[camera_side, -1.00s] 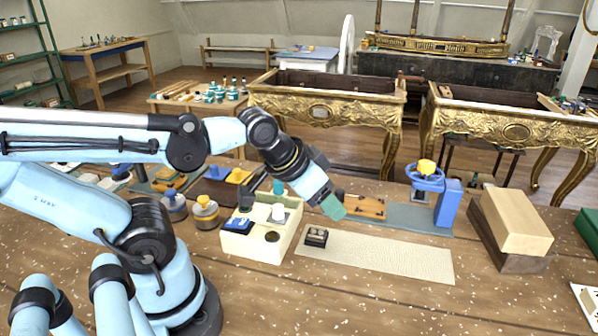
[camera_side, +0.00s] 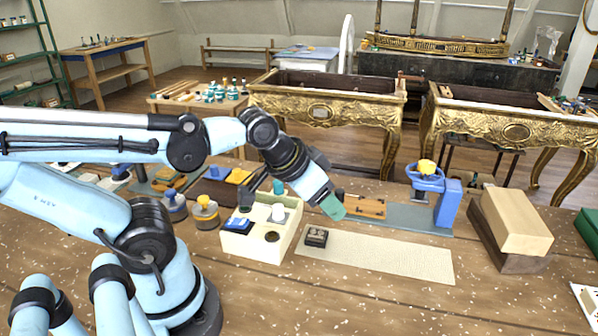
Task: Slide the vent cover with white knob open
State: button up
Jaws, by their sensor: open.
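A cream box (camera_side: 250,246) stands on the bench left of the centre. A white knob (camera_side: 278,212) shows on its top, with a teal piece behind it. A blue block (camera_side: 239,225) and a dark round spot (camera_side: 272,237) are also on the box top. I cannot make out the vent cover's edges or how far it is slid. My gripper (camera_side: 333,207), with teal fingertips, is open and appears empty. It hangs to the right of the white knob in the picture, apart from it.
A small dark block (camera_side: 316,237) sits on a beige mat (camera_side: 385,257) right of the box. A wooden board (camera_side: 366,208) and a blue stand with a handwheel (camera_side: 447,203) are behind. Yellow-topped canisters (camera_side: 205,212) stand left. Stacked blocks (camera_side: 515,222) are at right. The front bench is clear.

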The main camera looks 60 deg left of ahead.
jog(key=shift+c, duration=0.2)
notch_tip(320, 180, up, 5)
jog(key=n+g, duration=0.6)
jog(key=g, duration=0.1)
send_over(278, 207)
jog(key=shift+f, duration=5.85)
grip_shut()
